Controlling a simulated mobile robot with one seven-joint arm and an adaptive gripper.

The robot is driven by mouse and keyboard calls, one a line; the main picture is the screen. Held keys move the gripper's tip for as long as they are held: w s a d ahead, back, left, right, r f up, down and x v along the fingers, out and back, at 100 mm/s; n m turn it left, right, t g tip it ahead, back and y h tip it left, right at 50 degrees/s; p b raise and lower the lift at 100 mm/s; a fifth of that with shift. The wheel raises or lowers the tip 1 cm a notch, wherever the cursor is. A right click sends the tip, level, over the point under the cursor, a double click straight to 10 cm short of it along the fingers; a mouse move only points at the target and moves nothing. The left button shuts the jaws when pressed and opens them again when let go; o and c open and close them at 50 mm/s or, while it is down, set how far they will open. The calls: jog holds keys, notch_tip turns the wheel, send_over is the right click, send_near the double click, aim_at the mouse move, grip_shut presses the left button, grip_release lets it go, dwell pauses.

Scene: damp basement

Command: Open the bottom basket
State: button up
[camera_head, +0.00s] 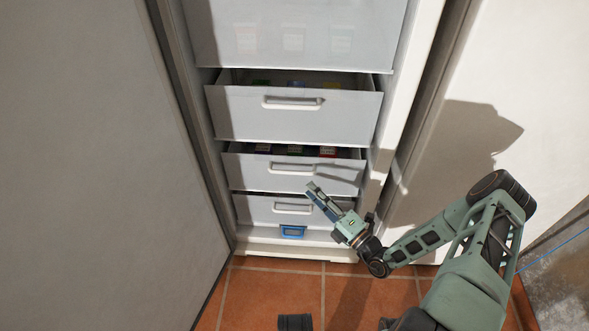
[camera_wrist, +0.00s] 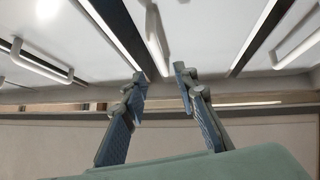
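The bottom basket (camera_head: 262,212) is a white drawer low in the open cabinet, with a pale bar handle (camera_head: 293,209). It looks shut or nearly shut; a thin dark gap shows above its front. My gripper (camera_head: 314,189) is just in front of the baskets, to the right of and slightly above that handle, tilted up and left. In the wrist view my gripper (camera_wrist: 160,82) has its fingers apart with nothing between them. White basket fronts lie beyond the fingers, with one handle (camera_wrist: 40,62) at left and another (camera_wrist: 298,47) at right; I cannot tell which baskets these are.
Two baskets above, the upper (camera_head: 245,120) and the lower (camera_head: 245,172), stand partly out with coloured items inside. A blue-framed label (camera_head: 293,232) is below the bottom basket. The cabinet side (camera_head: 405,90) stands close right; tiled floor (camera_head: 270,290) in front is largely clear.

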aim_at(292, 172)
jog(key=b+x, duration=0.1)
jog(key=x, duration=0.9)
jog(key=shift+a+f+b, duration=0.1)
jog(key=shift+a+b, duration=0.1)
jog(key=shift+b, duration=0.15)
jog(key=shift+c, duration=0.4)
grip_shut()
